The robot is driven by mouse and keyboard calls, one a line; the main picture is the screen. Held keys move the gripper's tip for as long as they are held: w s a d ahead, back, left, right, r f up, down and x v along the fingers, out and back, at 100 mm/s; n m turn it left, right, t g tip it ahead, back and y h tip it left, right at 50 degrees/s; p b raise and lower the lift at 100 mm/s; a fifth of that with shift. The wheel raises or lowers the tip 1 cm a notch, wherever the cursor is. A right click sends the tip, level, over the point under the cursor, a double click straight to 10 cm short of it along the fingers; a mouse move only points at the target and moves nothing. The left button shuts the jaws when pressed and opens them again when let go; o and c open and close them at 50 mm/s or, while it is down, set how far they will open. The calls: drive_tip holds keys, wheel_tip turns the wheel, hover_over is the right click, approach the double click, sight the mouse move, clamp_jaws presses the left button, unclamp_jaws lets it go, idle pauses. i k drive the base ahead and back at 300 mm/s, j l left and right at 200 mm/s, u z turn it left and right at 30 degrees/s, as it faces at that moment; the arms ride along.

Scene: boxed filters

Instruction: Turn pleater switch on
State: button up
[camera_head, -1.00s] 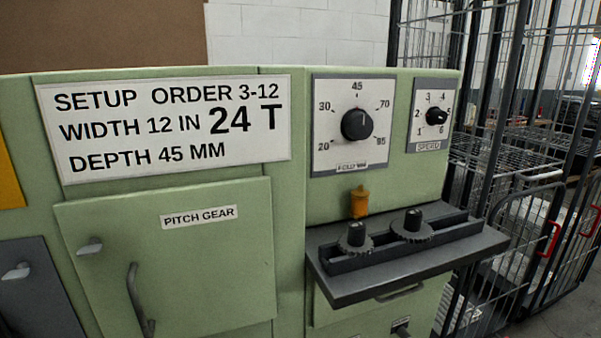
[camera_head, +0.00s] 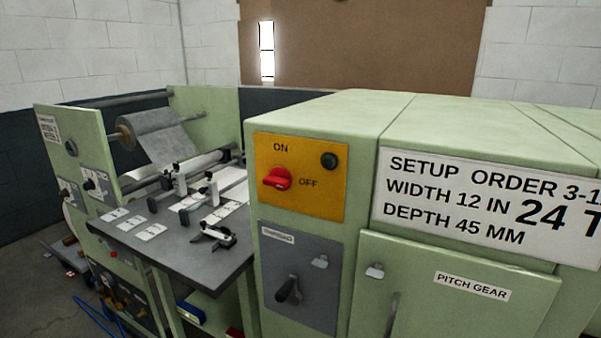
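The pleater switch is a red rotary knob (camera_head: 277,179) on a yellow plate (camera_head: 325,195) on the green machine's front. The plate reads ON above the knob and OFF to its right. The knob's handle lies roughly sideways, in line with OFF. A dark round button (camera_head: 329,160) sits at the plate's upper right. My gripper is not in view.
Below the plate is a grey panel (camera_head: 315,262) with a dark handle. To the right are a white setup sign (camera_head: 480,215) and the PITCH GEAR door (camera_head: 440,300). A grey worktable (camera_head: 165,255) with clamps and a roll of material (camera_head: 160,137) stand left.

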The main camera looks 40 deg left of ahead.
sight(280, 178)
drive_tip(key=u, duration=1.1)
